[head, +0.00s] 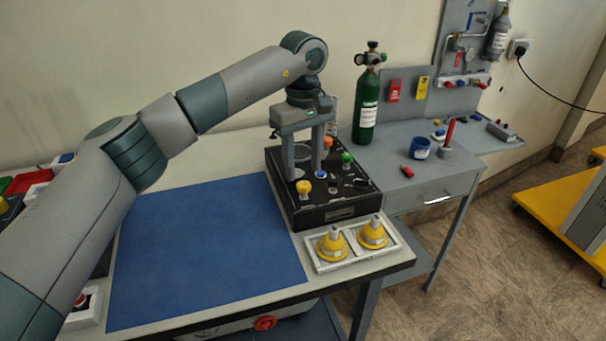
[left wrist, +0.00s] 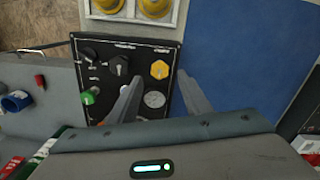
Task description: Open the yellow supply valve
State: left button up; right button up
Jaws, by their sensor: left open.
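The yellow supply valve (head: 305,187) is a small yellow knob on the black trainer panel (head: 342,209), near its front left corner. It also shows as a yellow lobed knob in the left wrist view (left wrist: 159,69), beyond and between my fingertips. My left gripper (head: 304,173) points down over the panel, with its fingers apart and nothing between them. In the head view the fingertips are just above and behind the yellow knob; I cannot tell the exact height gap. My right gripper is not in view.
Green (head: 347,157), blue and orange knobs sit close by on the panel, with black knobs and a round gauge (left wrist: 154,99). A tray with two yellow domed pieces (head: 333,246) stands in front. A green cylinder (head: 367,105) stands behind. The blue mat (head: 205,250) is clear.

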aim_at(303, 183)
pick_arm(q)
jog(key=shift+f+p, duration=0.3)
jog(key=shift+f, duration=1.8)
jog(key=c, duration=1)
